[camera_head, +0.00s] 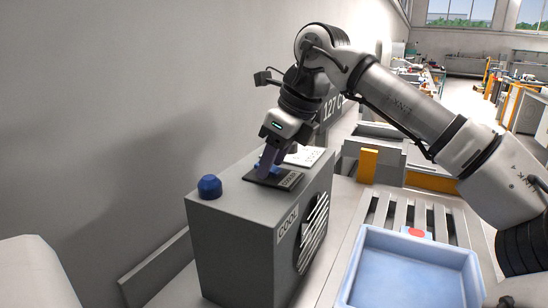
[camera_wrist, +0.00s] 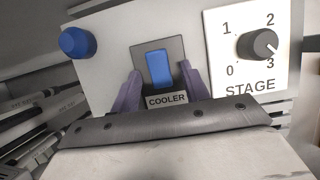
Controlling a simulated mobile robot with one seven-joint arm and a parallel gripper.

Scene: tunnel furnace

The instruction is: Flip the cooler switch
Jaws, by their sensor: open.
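The cooler switch is a blue rocker (camera_wrist: 160,68) on a dark plate with a label reading COOLER (camera_wrist: 167,101). It sits on top of the grey cooler box (camera_head: 235,240) marked COOL. My gripper (camera_wrist: 162,82) is open, its two purple fingers on either side of the rocker's lower part in the wrist view. In the head view my gripper (camera_head: 268,164) points down at the switch plate (camera_head: 287,180) and covers most of the rocker. I cannot tell whether the fingers touch it.
A blue dome button (camera_head: 209,187) stands on the box at left; it also shows in the wrist view (camera_wrist: 74,42). A STAGE dial (camera_wrist: 258,45) is right of the switch. A blue tray (camera_head: 412,255) lies at right, near a red button (camera_head: 416,232).

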